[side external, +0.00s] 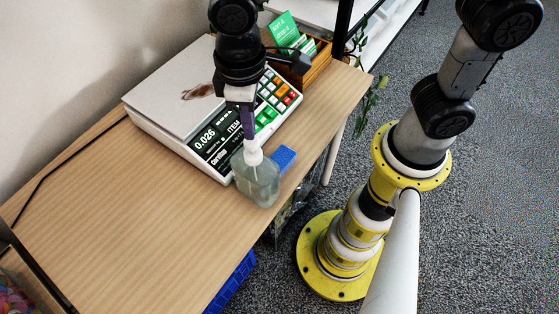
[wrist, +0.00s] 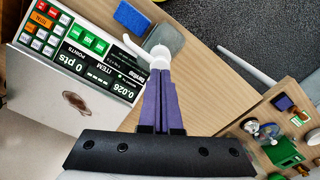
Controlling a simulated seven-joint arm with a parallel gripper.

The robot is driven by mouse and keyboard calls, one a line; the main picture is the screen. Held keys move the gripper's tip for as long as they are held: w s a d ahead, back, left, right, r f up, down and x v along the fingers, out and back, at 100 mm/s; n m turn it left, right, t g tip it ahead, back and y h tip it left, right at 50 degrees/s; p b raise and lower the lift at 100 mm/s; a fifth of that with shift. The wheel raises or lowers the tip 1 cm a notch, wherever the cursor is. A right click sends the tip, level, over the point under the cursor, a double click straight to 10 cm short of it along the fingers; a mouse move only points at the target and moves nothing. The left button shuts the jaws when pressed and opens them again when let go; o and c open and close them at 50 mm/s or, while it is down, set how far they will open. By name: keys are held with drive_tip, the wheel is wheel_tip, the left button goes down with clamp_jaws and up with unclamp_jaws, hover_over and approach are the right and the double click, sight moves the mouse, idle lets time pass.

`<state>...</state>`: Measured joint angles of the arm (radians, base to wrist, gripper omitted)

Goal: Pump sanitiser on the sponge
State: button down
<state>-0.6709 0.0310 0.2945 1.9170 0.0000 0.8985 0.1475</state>
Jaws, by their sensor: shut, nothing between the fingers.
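A clear sanitiser bottle with a white pump head (side external: 257,180) stands upright on the wooden table near its right edge. A blue sponge (side external: 283,158) lies on the table just behind and right of the bottle. In the wrist view the sponge (wrist: 132,18) is beside the bottle (wrist: 165,40), with the white nozzle pointing toward the sponge side. My gripper (side external: 248,135) points down directly above the pump head. Its purple fingers (wrist: 158,75) are shut with nothing between them, and the tips are at or very close to the pump top. Contact is not certain.
A white scale (side external: 170,95) with a display and coloured keys stands just behind and left of the bottle. A wooden box (side external: 318,62) with green cards is at the back. The table's front left (side external: 130,235) is clear. The right edge is close to the bottle.

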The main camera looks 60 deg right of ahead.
drive_tip(key=shift+f, duration=1.65)
drive_tip(key=shift+r, duration=1.7)
drive_tip(key=shift+r, duration=0.1)
drive_tip(key=shift+r, duration=2.9)
